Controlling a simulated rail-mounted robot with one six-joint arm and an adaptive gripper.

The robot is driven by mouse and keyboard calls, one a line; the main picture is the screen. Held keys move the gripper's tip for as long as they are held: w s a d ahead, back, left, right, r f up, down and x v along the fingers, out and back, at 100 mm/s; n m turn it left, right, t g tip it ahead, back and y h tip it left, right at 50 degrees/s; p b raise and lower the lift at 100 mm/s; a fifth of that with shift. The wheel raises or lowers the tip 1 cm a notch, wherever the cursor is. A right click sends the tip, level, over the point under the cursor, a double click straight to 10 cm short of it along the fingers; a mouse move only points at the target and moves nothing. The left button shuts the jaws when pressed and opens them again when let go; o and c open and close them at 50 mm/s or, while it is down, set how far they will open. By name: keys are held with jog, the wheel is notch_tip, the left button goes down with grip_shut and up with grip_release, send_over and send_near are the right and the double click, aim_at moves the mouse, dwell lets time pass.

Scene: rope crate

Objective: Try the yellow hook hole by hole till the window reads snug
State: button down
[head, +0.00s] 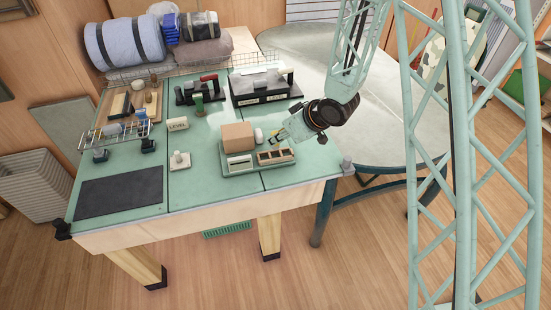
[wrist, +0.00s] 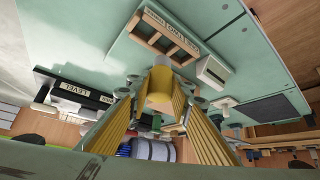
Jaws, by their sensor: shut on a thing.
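My gripper (head: 280,138) hangs over the right part of the green table, just above and behind the wooden holder. In the wrist view its ribbed yellow fingers (wrist: 160,104) are shut on the yellow hook (wrist: 159,86), a short piece with a greyish end. The hook's far end is hard to make out. The wooden holder (head: 275,156) has several dark openings in a row; it also shows in the wrist view (wrist: 165,36), apart from the hook. A white box with a dark strip, perhaps the window (head: 240,163), stands beside it; its reading is too small to tell.
A tan block (head: 237,136) stands on the tray (head: 229,172) close to my gripper. Black tool racks (head: 262,97) stand behind.

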aim_at(278, 147)
jog(key=shift+f+b, duration=1.9)
jog(key=shift+f, duration=0.8)
dwell(2.7)
jog(key=c, duration=2.3)
grip_release()
jog(key=shift+d+r, duration=0.1)
jog(key=shift+r, duration=0.05)
jog(key=shift+v, duration=5.85)
